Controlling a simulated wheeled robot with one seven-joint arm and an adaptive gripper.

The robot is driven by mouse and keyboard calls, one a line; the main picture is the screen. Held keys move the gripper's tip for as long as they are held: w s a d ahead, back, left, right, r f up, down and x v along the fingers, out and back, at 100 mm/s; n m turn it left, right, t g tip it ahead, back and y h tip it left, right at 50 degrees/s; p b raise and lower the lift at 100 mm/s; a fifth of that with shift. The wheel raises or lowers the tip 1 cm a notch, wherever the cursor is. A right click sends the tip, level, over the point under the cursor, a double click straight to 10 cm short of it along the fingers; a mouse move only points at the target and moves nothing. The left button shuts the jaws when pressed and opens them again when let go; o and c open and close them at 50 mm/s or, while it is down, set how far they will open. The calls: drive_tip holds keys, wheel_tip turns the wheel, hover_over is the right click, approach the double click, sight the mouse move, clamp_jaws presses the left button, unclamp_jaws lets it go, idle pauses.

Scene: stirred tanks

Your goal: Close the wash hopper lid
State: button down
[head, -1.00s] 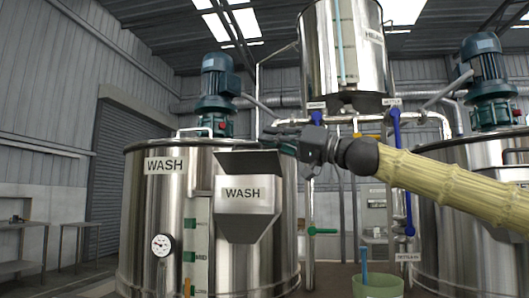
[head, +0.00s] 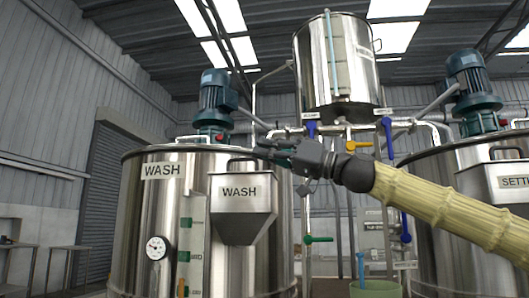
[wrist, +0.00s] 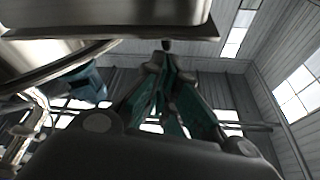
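The wash hopper (head: 243,215) is a steel box with a tapered bottom, labelled WASH, on the front of the wash tank (head: 150,215). Its lid (head: 226,175) lies flat across the top, with a dark arched handle standing on it, and looks shut. My gripper (head: 262,148) is just above and to the right of the lid, beside the handle; I cannot tell whether it touches. In the wrist view my gripper's teal fingers (wrist: 167,62) come together at the tips with nothing between them. A metal body with a rim fills the upper left there.
The wash tank's blue motor (head: 216,95) stands behind the hopper. Pipes with blue, yellow and green valve handles (head: 318,239) stand to the right. A second tank (head: 440,210) with its own hopper (head: 500,182) is at the far right. A green bucket (head: 374,290) is below.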

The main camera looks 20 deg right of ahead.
drive_tip(key=shift+f, duration=0.1)
idle(0.3)
drive_tip(key=shift+s+d+f, duration=0.15)
drive_tip(key=shift+d+f, duration=0.1)
drive_tip(key=shift+d, duration=0.05)
drive_tip(key=b+v, duration=0.2)
drive_tip(key=v, duration=0.7)
drive_tip(key=shift+d+r+b, duration=0.2)
drive_tip(key=shift+d+b, duration=0.05)
drive_tip(key=shift+b, duration=0.05)
